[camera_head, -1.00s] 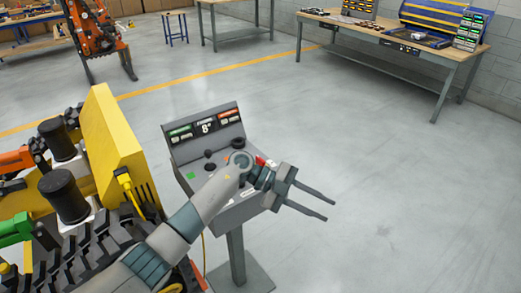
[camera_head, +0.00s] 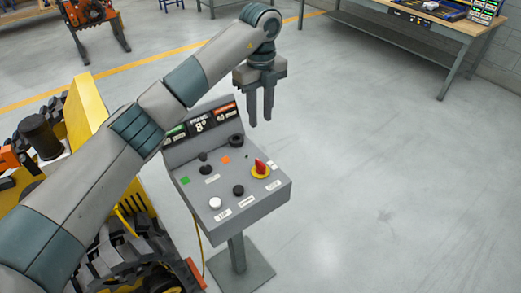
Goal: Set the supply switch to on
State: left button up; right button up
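A grey control console (camera_head: 268,205) stands on a post, its sloping top facing me. My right gripper is out of view.
The floor to the right is clear.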

aim_at(260, 162)
pick_arm(q)
jog(key=f+p, duration=0.2)
jog(key=f, duration=0.3)
jog(key=f+p, duration=0.2)
jog(key=f, duration=0.3)
jog(key=f+p, duration=0.2)
jog(key=f, duration=0.3)
jog(key=shift+s+f, duration=0.25)
jog(key=shift+f, duration=0.95)
grip_shut()
